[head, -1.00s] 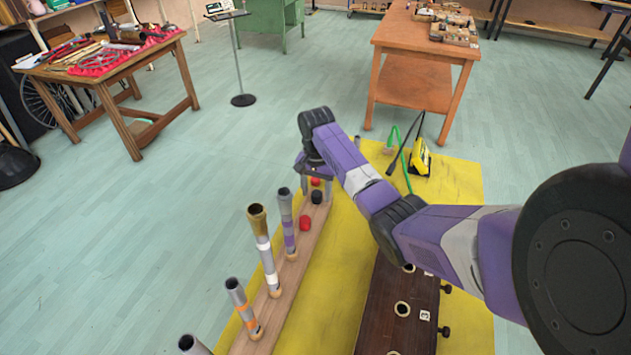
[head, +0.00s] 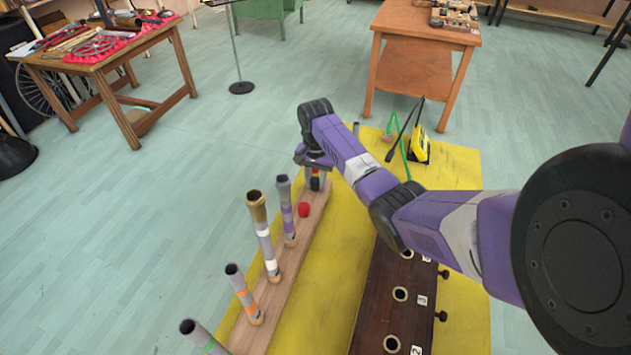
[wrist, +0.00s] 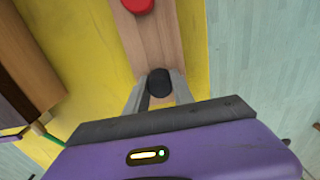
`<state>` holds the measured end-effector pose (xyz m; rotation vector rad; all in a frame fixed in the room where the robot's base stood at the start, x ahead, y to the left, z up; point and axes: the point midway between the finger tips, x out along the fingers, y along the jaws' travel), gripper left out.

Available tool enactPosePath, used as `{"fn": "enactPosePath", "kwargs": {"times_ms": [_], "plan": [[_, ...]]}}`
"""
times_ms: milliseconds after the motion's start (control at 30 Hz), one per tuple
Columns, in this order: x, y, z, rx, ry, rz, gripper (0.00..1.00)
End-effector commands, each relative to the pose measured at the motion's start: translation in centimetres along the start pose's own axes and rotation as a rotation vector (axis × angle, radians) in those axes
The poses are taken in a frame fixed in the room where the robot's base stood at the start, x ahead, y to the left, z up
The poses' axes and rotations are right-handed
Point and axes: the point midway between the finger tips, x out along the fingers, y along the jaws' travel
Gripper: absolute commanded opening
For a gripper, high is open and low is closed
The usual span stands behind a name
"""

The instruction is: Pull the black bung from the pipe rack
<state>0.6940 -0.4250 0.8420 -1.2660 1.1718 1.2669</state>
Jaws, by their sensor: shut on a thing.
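The black bung (wrist: 158,83) is a short dark cylinder between the two fingertips of my gripper (wrist: 157,92) in the wrist view. The fingers press on its sides, and wood shows around it. In the head view my gripper (head: 316,180) points down at the far end of the pipe rack (head: 312,222), a long wooden plank with several upright pipes. The bung is mostly hidden there by the fingers. I cannot tell whether it is lifted from the wood. A red bung (head: 303,209) sits on the plank nearer than my gripper; it also shows in the wrist view (wrist: 138,5).
The rack lies on a yellow mat (head: 345,215). Tall taped pipes (head: 262,232) stand along its near part. A dark wooden box with round holes (head: 385,290) lies to the right. A yellow object (head: 419,145) stands at the mat's far side.

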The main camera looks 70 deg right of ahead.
Motion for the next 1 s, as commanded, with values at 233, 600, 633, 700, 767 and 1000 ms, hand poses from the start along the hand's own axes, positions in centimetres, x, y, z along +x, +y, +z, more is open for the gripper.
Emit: {"fn": "enactPosePath", "kwargs": {"times_ms": [233,600,633,700,767,1000], "plan": [[-0.8,0.0,0.0,0.0,0.0,-0.001,0.0],[-1.8,0.0,0.0,-0.001,0.0,-0.001,0.0],[-1.9,0.0,0.0,-0.001,0.0,-0.001,0.0],[-2.0,0.0,0.0,-0.001,0.0,-0.001,0.0],[-2.2,0.0,0.0,-0.001,0.0,0.0,0.0],[-2.8,0.0,0.0,0.0,0.0,0.0,0.0]]}}
